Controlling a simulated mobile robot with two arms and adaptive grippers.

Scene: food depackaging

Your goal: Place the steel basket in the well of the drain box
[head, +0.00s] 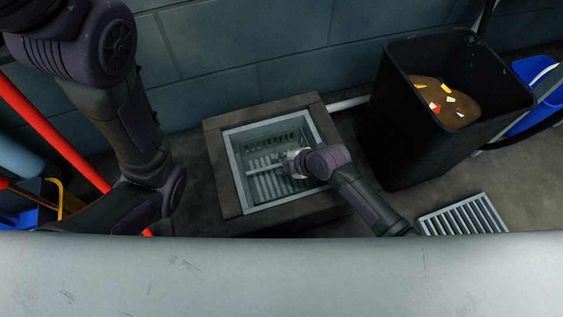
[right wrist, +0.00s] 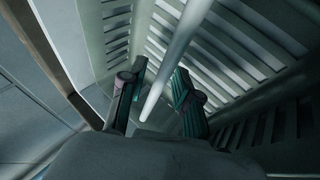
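The drain box (head: 222,182) is a dark square block on the floor against the wall, with a pale metal-rimmed well. The slotted steel basket (head: 288,132) is down inside the well, and its slatted floor shows. Its pale bar handle (head: 262,171) crosses the opening. My right gripper (head: 288,166) is over the basket at this bar. In the right wrist view, the two fingers of my right gripper (right wrist: 158,88) stand apart on either side of the bar (right wrist: 180,48), with a gap showing. Slotted basket walls (right wrist: 225,52) surround it. My left gripper is out of view.
A tall black bin (head: 405,135) with brown waste stands to the right. A metal grate (head: 463,217) lies on the floor at lower right. A red pole (head: 55,140) leans at left. A scuffed grey surface (head: 280,275) crosses the front and hides what is behind it.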

